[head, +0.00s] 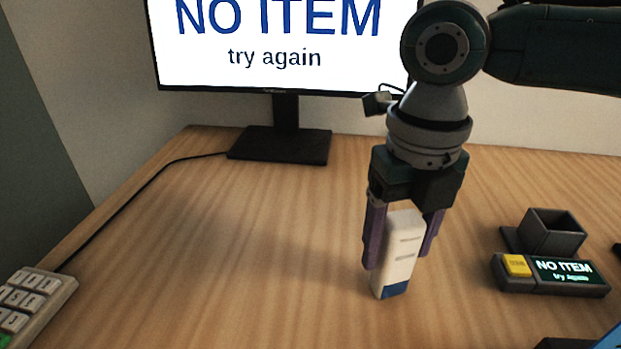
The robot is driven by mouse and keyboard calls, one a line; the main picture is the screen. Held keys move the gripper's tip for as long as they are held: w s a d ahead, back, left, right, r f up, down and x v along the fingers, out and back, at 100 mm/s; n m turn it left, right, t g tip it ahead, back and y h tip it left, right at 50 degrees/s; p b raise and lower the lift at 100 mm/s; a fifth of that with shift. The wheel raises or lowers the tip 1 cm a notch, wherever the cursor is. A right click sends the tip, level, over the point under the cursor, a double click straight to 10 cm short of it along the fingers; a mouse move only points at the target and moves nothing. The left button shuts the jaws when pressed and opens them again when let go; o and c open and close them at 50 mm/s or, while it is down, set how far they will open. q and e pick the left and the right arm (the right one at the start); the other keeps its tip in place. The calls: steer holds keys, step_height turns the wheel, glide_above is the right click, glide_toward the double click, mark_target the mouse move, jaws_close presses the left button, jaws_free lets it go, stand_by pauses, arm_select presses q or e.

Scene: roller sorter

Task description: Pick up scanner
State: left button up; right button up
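A slim white device with a blue lower end, which looks like the scanner (402,250), is upright and slightly tilted in the head view, right of the middle. My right gripper (402,240) points down over it, with one purple finger on each side. The fingers appear closed on its sides. I cannot tell whether its blue end touches the table or hangs just above it. My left gripper is not in view.
A monitor (275,55) reading "NO ITEM try again" stands at the back. At right are an empty dark holder (553,233) and a small display box (562,272) with a yellow button (516,265). A keypad (35,300) lies at left. The middle-left table (230,250) is clear.

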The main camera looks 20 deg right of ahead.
jaws_close()
stand_by(0.3)
